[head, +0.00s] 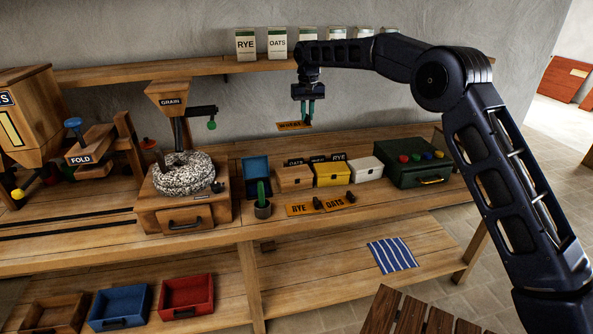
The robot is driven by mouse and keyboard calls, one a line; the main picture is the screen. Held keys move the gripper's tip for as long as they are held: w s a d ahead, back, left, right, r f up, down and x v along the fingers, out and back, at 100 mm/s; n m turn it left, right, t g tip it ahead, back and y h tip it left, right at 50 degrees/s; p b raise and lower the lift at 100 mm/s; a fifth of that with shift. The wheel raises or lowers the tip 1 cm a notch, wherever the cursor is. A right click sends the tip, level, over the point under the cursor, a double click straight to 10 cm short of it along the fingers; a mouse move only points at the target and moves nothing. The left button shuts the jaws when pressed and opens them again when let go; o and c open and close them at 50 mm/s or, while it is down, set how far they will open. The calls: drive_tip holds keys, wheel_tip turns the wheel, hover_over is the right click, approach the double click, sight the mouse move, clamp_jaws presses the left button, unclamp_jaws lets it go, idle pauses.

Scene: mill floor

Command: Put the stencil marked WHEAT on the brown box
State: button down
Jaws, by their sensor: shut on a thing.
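The orange stencil marked WHEAT (291,126) hangs in the air under my gripper (307,113), whose greenish fingers are shut on it. The brown box (294,180) stands on the bench below, with a dark label at its top back edge. The stencil is well above the brown box and apart from it. Two more orange stencils, RYE (298,210) and OATS (341,203), lie flat on the bench in front of the boxes, with dark knobs on them.
A yellow box (332,176) and a white box (366,171) stand right of the brown box. A green case (412,165) is at right. A grain mill (184,180) stands further left.

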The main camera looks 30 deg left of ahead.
wheel_tip(320, 180, down, 20)
drive_tip(key=shift+r, duration=0.15)
idle(0.5)
drive_tip(key=c, duration=1.5)
unclamp_jaws()
drive_tip(key=shift+o, duration=0.5)
wheel_tip(320, 180, up, 12)
